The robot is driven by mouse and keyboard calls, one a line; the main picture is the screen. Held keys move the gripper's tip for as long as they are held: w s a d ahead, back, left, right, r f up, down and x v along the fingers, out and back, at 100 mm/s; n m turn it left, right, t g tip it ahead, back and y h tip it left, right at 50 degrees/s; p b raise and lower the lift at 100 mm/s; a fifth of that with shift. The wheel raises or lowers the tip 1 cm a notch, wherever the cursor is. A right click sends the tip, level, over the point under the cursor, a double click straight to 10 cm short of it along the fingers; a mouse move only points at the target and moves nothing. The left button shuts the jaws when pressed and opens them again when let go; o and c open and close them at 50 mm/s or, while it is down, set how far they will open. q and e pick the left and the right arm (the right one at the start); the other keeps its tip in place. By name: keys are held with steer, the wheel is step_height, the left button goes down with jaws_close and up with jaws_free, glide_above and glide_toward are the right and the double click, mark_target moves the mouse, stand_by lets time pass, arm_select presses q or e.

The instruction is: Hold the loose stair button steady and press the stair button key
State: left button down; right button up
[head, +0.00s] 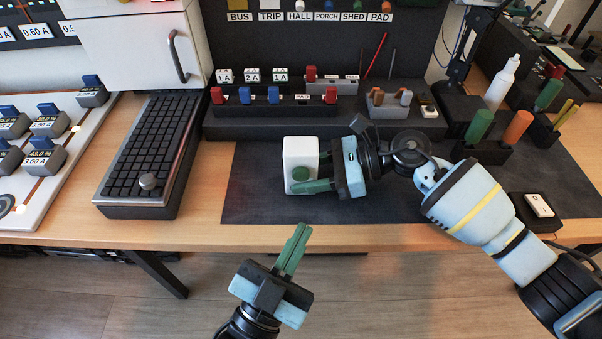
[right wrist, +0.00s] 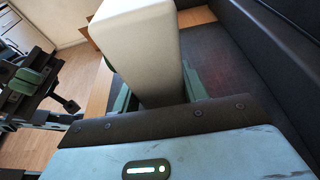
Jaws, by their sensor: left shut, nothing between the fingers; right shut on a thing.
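My right gripper (head: 308,170) is shut on this block from the right. In the right wrist view the white block (right wrist: 140,45) stands between the green fingers. My left gripper (head: 303,230) is shut and empty. It is in front of the table edge, below the block in the head view and apart from it.
A black grid panel (head: 150,150) lies left of the mat (head: 250,195). A dark rack with colored blocks (head: 273,95) stands behind. A white rocker switch (head: 540,205) sits at right, near screwdriver-like handles (head: 518,127). The mat left of the block is clear.

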arm_select(q)
glide_toward(307, 174)
steer(key=shift+s+d+r+x, duration=0.1)
steer(key=shift+x, duration=0.8)
steer(key=shift+s+d+r+x, duration=0.1)
steer(key=shift+x, duration=0.8)
steer(key=shift+s+d+r+x, duration=0.1)
steer(key=shift+s+x, duration=0.05)
steer(key=shift+x, duration=0.7)
steer(key=shift+w, duration=0.2)
steer(key=shift+w, duration=0.3)
steer(key=shift+w, duration=0.45)
stand_by(0.5)
steer(key=shift+s, duration=0.9)
steer(key=shift+s, duration=0.1)
steer(key=s, duration=0.5)
stand_by(0.5)
